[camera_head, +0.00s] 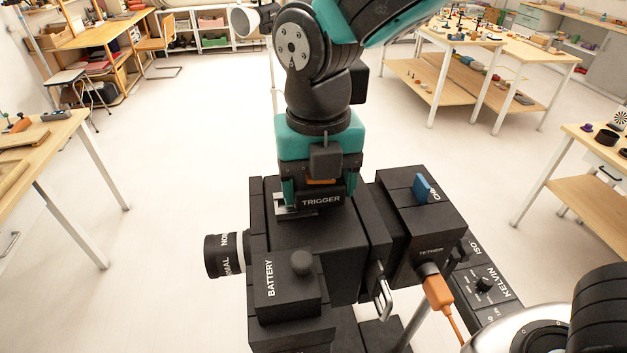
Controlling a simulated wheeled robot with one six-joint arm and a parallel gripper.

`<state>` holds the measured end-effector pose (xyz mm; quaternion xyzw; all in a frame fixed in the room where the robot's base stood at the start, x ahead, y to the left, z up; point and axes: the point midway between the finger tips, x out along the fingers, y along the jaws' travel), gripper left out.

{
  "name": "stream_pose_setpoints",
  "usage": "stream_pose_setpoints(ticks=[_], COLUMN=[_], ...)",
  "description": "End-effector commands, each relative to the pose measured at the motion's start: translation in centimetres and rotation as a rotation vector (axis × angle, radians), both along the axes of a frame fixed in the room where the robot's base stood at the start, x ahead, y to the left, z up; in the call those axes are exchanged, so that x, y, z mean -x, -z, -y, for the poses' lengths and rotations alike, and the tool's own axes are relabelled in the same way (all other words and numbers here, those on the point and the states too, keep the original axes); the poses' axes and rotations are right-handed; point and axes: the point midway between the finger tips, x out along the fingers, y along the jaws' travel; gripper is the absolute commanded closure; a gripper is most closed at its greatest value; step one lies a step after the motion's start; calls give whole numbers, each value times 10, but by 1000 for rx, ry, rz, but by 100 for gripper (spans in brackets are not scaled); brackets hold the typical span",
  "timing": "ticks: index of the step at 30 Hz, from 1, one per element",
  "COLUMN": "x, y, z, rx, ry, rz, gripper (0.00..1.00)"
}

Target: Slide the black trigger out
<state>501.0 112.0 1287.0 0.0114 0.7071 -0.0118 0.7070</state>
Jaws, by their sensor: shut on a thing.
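The black trigger (321,201), marked "TRIGGER" in white, sits on the upper back part of a black camera-like prop (312,226). My gripper (320,183) comes straight down from above and is shut on the trigger. A light metal piece (284,204) shows just left of the trigger, on top of the prop. The gripper body hides the trigger's upper and far side, and I cannot tell how far it sits in its slot.
The prop carries a battery block (288,284) with a knob, a lens barrel (224,254), a blue switch (422,187), an orange plug (438,292) with cable and a Kelvin dial panel (487,290). Wooden tables (470,62) stand farther off. The floor around is clear.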

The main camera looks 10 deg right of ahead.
Motion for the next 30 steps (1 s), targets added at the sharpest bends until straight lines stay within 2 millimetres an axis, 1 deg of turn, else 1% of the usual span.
stream_pose_setpoints(ticks=[1,30], x=[-2,-2], y=[0,0], z=[3,18], rx=[2,2], ry=[14,15], rz=[5,5], gripper=[59,59])
